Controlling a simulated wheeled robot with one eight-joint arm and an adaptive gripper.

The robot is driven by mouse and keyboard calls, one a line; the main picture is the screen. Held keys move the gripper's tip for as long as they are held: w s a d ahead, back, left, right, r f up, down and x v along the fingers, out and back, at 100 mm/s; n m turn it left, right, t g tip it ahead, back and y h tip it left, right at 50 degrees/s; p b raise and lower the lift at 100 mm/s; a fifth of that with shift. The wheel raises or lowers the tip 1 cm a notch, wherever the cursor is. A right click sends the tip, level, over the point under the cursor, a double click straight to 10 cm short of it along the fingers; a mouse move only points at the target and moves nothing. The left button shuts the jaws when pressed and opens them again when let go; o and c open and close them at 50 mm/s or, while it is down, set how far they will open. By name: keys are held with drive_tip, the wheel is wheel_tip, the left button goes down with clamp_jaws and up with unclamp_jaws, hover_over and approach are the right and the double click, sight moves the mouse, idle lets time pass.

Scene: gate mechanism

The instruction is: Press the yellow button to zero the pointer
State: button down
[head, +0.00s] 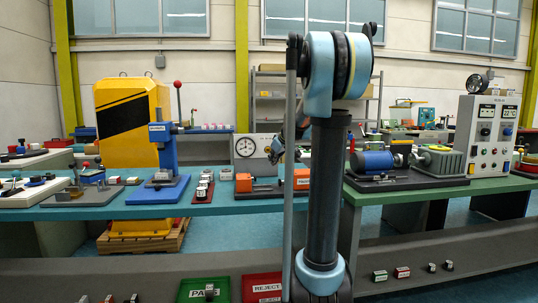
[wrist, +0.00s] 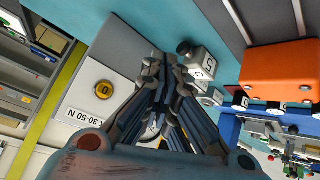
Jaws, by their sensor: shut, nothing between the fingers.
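The yellow button (wrist: 103,90), marked 0, is on a pale grey panel (wrist: 92,64) with a "30-50 N" label, left of my gripper in the wrist view. In the head view a white gauge box (head: 240,166) with a round dial (head: 246,146) and pointer stands on the table; the button cannot be made out there. My gripper (wrist: 162,62) is shut and empty, its fingertips over the panel's right side in the wrist view, apart from the button. In the head view my gripper (head: 277,150) is beside the gauge, partly hidden by my arm.
A blue stand (head: 163,150) is left of the gauge. A motor rig (head: 375,162) and control box (head: 487,135) stand right. Red and green trays (head: 262,280) lie in front.

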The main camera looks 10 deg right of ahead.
drive_tip(key=shift+w+d+r, duration=0.15)
drive_tip(key=shift+w, duration=0.65)
drive_tip(key=shift+w+d+r, duration=0.1)
drive_tip(key=shift+w+r, duration=0.05)
drive_tip(key=shift+w, duration=0.6)
drive_tip(key=shift+d, duration=0.1)
drive_tip(key=w, duration=0.8)
drive_tip(key=shift+w, duration=0.4)
drive_tip(key=shift+w+r, duration=0.1)
drive_tip(key=shift+w, duration=0.7)
idle(1.1)
drive_tip(key=shift+s, duration=0.85)
drive_tip(key=shift+s, duration=0.1)
drive_tip(key=shift+s, duration=2.4)
